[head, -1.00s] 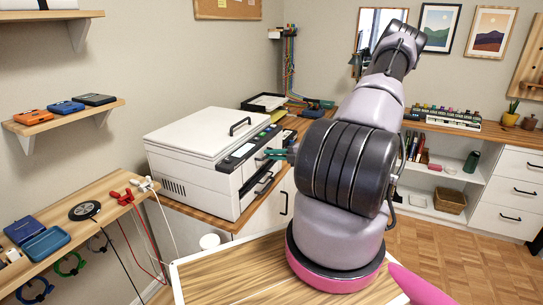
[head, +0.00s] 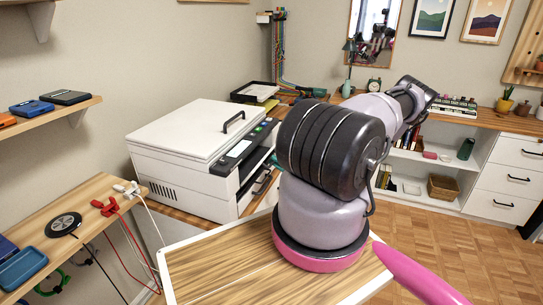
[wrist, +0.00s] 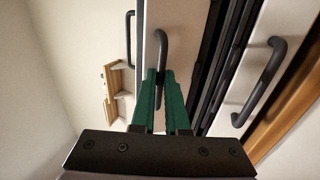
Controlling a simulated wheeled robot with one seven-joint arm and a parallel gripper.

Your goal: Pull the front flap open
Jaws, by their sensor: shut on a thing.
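The white printer (head: 195,150) stands on the wooden counter at left in the head view, with its lid closed. My arm hides part of its front. In the wrist view a pale front panel, which I take for the front flap (wrist: 185,45), carries a dark curved handle (wrist: 161,38). A dark gap runs along the right side of that panel. How far the flap stands open cannot be told. In the head view my gripper is mostly hidden behind my arm.
A second dark handle (wrist: 263,80) is on a pale panel right of the gap. The lid handle (head: 234,121) stands up from the printer. A side shelf (head: 85,215) with cables is at left. Open wood floor (head: 455,255) lies at right.

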